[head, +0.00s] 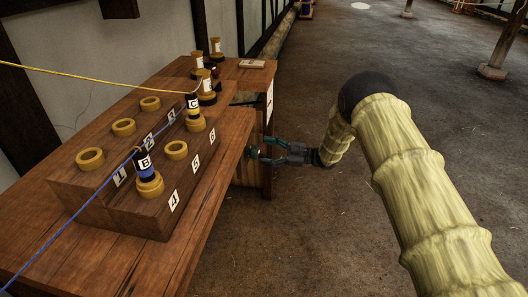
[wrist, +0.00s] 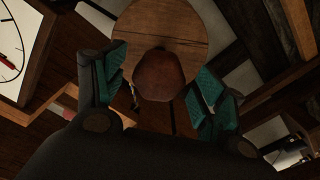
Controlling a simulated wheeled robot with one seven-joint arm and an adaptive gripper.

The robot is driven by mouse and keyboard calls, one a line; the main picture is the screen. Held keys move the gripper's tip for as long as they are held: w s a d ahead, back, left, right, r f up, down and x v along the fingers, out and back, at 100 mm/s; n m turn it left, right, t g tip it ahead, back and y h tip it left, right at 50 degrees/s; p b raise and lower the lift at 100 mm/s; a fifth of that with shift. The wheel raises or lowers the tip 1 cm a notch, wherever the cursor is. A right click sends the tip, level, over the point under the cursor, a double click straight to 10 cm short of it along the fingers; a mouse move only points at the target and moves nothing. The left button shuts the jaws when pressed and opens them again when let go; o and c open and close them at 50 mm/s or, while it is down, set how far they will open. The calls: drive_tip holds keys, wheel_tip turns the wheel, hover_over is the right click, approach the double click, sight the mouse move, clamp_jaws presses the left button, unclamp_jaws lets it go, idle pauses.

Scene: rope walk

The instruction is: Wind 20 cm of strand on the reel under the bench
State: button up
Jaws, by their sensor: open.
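In the wrist view a round wooden disc, the reel (wrist: 185,22), faces me, with a reddish-brown knob (wrist: 158,75) in front of it. My gripper (wrist: 157,88) is open, its green-padded fingers on either side of the knob with visible gaps. In the head view my gripper (head: 258,147) reaches in at the right side of the bench (head: 215,165), just below its top edge. The bench edge hides most of the reel there. I cannot make out any strand on the reel.
A stepped block (head: 95,200) with numbered sockets stands on the bench. A white dial panel (wrist: 22,45) is left of the reel. Floor right of the bench is open.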

drive_tip(key=s+d, duration=0.2)
drive_tip(key=d, duration=0.8)
drive_tip(key=shift+d, duration=0.1)
drive_tip(key=s+d+f+m+t+h, duration=0.1)
drive_tip(key=s+f+m+t+h, duration=0.4)
drive_tip(key=f, duration=0.4)
drive_tip(key=s+d+f+m+t+h, duration=0.2)
drive_tip(key=s+f+m+h, duration=0.1)
drive_tip(key=s+f+m, duration=0.5)
drive_tip(key=s+d+f+m+g+h, duration=0.2)
drive_tip(key=s+f, duration=0.2)
drive_tip(key=s, duration=0.4)
drive_tip(key=s+d+f+m+g+h, duration=0.1)
drive_tip(key=s+f+m+h, duration=0.2)
drive_tip(key=s, duration=0.5)
drive_tip(key=s+d+f+m+g+h, duration=0.1)
drive_tip(key=s+d+f+g+h, duration=0.1)
drive_tip(key=s+f, duration=0.4)
drive_tip(key=s+d+r+m+g+h, duration=0.1)
drive_tip(key=s+r+g, duration=0.15)
drive_tip(key=s, duration=0.95)
drive_tip(key=s+d+r+m+g+h, duration=0.1)
drive_tip(key=s+m+g+h, duration=0.15)
drive_tip(key=s, duration=0.95)
wheel_tip(320, 180, up, 21)
drive_tip(key=p, duration=2.1)
drive_tip(key=shift+r+n+y+p, duration=0.2)
drive_tip(key=shift+n+y+p, duration=0.15)
drive_tip(key=shift+n+y, duration=0.1)
